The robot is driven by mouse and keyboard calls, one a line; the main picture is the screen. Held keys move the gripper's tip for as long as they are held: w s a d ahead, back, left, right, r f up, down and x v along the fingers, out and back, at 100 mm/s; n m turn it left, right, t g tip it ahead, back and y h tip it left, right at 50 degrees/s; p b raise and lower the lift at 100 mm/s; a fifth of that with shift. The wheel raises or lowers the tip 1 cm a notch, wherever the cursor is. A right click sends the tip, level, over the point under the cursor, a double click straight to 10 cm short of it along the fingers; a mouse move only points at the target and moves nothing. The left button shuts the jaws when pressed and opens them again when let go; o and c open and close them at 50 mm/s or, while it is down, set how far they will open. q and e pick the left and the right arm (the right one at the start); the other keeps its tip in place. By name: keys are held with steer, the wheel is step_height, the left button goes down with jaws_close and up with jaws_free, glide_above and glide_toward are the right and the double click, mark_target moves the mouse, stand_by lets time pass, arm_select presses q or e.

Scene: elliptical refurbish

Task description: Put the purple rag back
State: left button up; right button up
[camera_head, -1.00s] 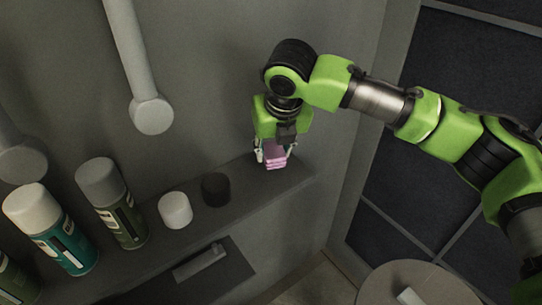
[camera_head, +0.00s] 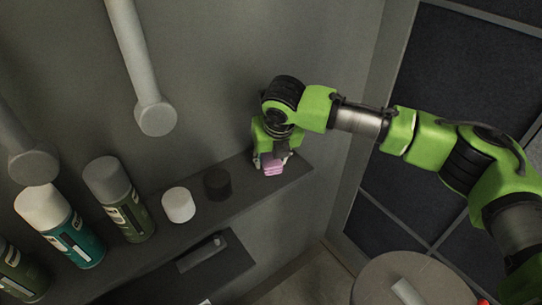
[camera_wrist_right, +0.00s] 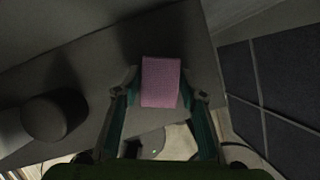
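The purple rag (camera_head: 272,168), a small folded pink-purple block, is at the right end of the grey wall shelf (camera_head: 240,190). My right gripper (camera_head: 272,160) points down over it with one finger on each side. In the right wrist view the rag (camera_wrist_right: 160,82) sits between the two fingertips (camera_wrist_right: 160,80), which are close against its sides. The gripper looks shut on it. The rag is on or just above the shelf surface; any small gap beneath is hidden. My left gripper is not in view.
A black cap (camera_head: 217,184), a white cap (camera_head: 179,205) and several spray cans, one green (camera_head: 120,198) and one teal (camera_head: 75,243), stand along the shelf to the left. A round table (camera_head: 375,285) is below right. A grey pipe (camera_head: 135,65) hangs on the wall.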

steer(key=shift+o, duration=0.5)
steer(key=shift+r, duration=0.2)
steer(key=b+v, duration=0.2)
steer(key=v, duration=1)
steer(key=shift+d, duration=0.1)
